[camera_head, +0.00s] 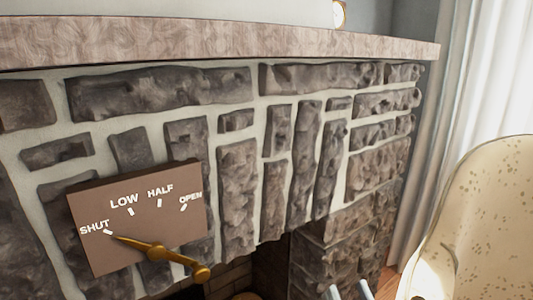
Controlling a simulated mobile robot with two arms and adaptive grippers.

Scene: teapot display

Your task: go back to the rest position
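A brown damper plate (137,215) on the stone fireplace front carries the marks SHUT, LOW, HALF and OPEN. Its brass lever (157,252) has its thin pointer end at the SHUT mark. The round knob end of the lever points down and to the right. My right gripper (348,291) shows only as two pale fingertips at the bottom edge. The tips are apart with nothing seen between them, well to the right of the lever and not touching it. The rest of it is out of frame. My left gripper is not in view.
The mantel shelf (220,40) juts out above the stones, with a small round clock (339,14) on it. The dark firebox opening (270,270) lies below. A cream speckled chair (485,220) stands at the right, in front of the white curtain (480,90).

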